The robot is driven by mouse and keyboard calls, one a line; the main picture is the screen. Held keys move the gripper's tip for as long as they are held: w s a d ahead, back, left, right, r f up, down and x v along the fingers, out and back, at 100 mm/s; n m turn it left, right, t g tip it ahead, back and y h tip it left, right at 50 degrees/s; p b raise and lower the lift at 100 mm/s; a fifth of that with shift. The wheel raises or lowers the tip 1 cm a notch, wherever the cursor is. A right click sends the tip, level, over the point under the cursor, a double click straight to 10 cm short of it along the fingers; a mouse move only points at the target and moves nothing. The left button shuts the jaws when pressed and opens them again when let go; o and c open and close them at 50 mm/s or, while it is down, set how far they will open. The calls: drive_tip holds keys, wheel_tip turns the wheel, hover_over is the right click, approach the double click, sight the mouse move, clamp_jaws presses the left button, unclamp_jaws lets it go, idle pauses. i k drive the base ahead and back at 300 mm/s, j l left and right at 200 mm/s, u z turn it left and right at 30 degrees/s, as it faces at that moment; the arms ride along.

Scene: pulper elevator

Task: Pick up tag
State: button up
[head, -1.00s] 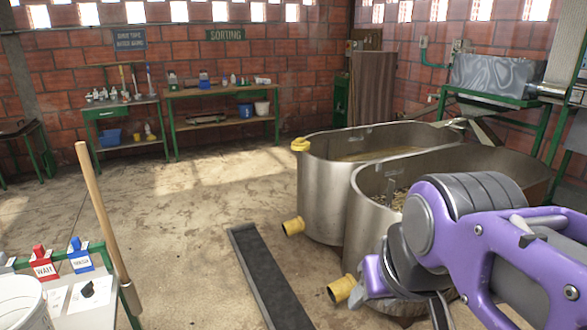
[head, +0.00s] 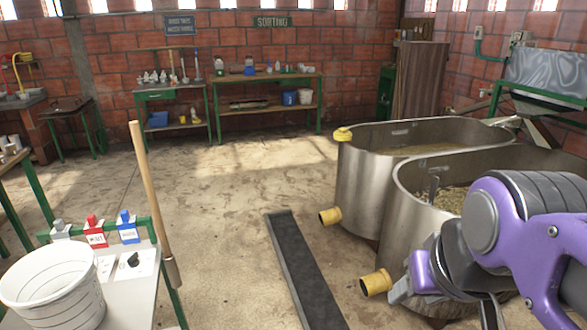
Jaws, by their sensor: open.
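Three tags hang on a green rail at the lower left in the head view. One is a red tag (head: 95,236) with a white label that seems to read WAIT. A blue tag (head: 128,232) with a white label hangs to its right. A grey tag (head: 60,231) hangs to its left. My gripper (head: 425,285) is at the lower right beside the steel tanks, far from the tags. It is partly hidden by my purple arm. It is open, and I see nothing held in it.
A white bucket (head: 52,290) and a small panel with a black knob (head: 133,260) are on the near table. A wooden-handled tool (head: 150,190) stands by its right edge. A dark floor channel (head: 300,265) and steel tanks (head: 370,190) lie right.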

sight(60, 232)
drive_tip(key=u, duration=1.85)
drive_tip(key=i+j+u, duration=0.2)
drive_tip(key=j, duration=0.2)
drive_tip(key=j+u, duration=0.15)
drive_tip(key=j, duration=0.25)
drive_tip(key=i+j+u, duration=1.05)
drive_tip(key=i, duration=0.3)
drive_tip(key=i+j+u, duration=0.15)
drive_tip(key=i, duration=0.4)
drive_tip(key=i+z, duration=0.45)
drive_tip(key=i+j+z, duration=0.1)
drive_tip(key=i+z, duration=0.5)
drive_tip(key=z, duration=0.25)
drive_tip(key=i+z, duration=0.15)
drive_tip(key=z, duration=0.25)
drive_tip(key=i+z, duration=0.15)
drive_tip(key=z, duration=0.25)
